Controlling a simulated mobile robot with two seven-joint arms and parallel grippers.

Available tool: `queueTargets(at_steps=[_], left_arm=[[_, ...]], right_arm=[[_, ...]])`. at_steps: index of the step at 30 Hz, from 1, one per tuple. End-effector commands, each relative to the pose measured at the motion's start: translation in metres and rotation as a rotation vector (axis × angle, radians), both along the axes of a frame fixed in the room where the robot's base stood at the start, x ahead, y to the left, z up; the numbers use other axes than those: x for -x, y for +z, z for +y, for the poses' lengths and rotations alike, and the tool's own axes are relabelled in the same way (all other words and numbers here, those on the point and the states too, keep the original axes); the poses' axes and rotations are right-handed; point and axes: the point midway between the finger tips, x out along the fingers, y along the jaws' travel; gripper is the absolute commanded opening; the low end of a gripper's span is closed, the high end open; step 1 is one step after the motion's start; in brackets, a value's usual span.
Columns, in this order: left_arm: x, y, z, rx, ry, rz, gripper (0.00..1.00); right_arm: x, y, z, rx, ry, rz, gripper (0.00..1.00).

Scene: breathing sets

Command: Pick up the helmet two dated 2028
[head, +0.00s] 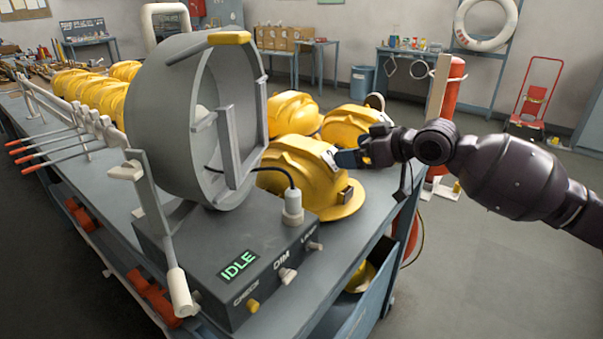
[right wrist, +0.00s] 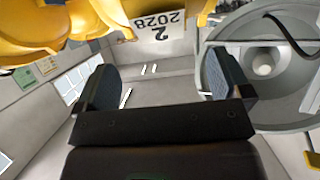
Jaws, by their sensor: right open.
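A yellow helmet (head: 300,172) stands on the grey workbench just right of a ring-shaped device. A white label is on its right side. In the right wrist view a white label reading "2" and "2028" (right wrist: 160,27), upside down, shows at the top between yellow surfaces; the rest of that helmet is mostly out of frame. My right gripper (head: 350,158) comes in from the right and is beside the helmet's labelled side. In the right wrist view my right gripper (right wrist: 164,88) is open, with nothing between its fingers. Touching cannot be told. My left gripper is not in view.
The grey ring device (head: 190,110) on an "IDLE" control box (head: 240,285) stands close left of the helmet. Other yellow helmets (head: 292,113) (head: 350,125) sit behind, and several more at far left. An open drawer (head: 365,290) is below the bench edge.

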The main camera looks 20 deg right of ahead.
Motion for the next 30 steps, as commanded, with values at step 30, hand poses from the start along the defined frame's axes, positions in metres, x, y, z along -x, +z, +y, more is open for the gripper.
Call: queueTargets(at_steps=[30], left_arm=[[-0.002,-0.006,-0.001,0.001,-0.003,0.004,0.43]], right_arm=[[-0.044,-0.026,0.028,0.002,-0.001,0.000,0.77]])
